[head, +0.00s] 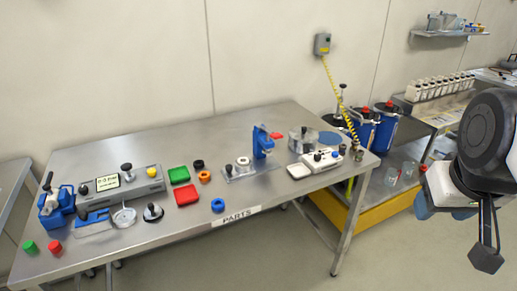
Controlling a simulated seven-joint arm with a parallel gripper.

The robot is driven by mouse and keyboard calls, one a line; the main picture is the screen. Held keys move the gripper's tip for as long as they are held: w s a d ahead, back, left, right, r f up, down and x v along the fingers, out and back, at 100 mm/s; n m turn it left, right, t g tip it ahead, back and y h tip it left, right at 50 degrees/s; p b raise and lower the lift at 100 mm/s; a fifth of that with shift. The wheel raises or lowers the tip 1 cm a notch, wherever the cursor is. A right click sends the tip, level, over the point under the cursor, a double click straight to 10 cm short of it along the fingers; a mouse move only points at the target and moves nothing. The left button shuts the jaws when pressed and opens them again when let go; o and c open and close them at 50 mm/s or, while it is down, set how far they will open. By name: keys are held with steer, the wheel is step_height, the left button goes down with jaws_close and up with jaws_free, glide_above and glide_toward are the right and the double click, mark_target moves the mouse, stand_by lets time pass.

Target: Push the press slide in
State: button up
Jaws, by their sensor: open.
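A small blue press (261,142) stands at the right of the middle of the steel table (130,160), with a red part on the right of its top. It stands on a flat metal base (236,173), which also carries a pale round piece (243,162) and a small black knob. Which part is the slide, and how far in it is, is too small to tell. My gripper (487,256) hangs at the far right, beyond the table's right end and well apart from the press. It is open, and nothing shows in it.
A green tray (179,175), a red tray (186,195) and coloured rings lie left of the press. A grey box and blue fixtures fill the table's left part. A white device (320,158) stands to the right. Blue containers (384,125) stand behind the right end. The front middle is mostly clear.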

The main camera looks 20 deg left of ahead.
steer(key=w+a+r+n, duration=0.3)
steer(key=w+a+n, duration=0.2)
steer(key=w+a, duration=0.55)
steer(key=n+g, duration=0.4)
steer(key=n, duration=1.2)
glide_above(229, 166)
steer(key=f, duration=2.2)
steer(key=shift+w+d, duration=0.1)
steer(key=shift+d, duration=0.3)
steer(key=shift+a+f, duration=0.4)
steer(key=shift+a, duration=0.1)
steer(key=shift+f, duration=3.85)
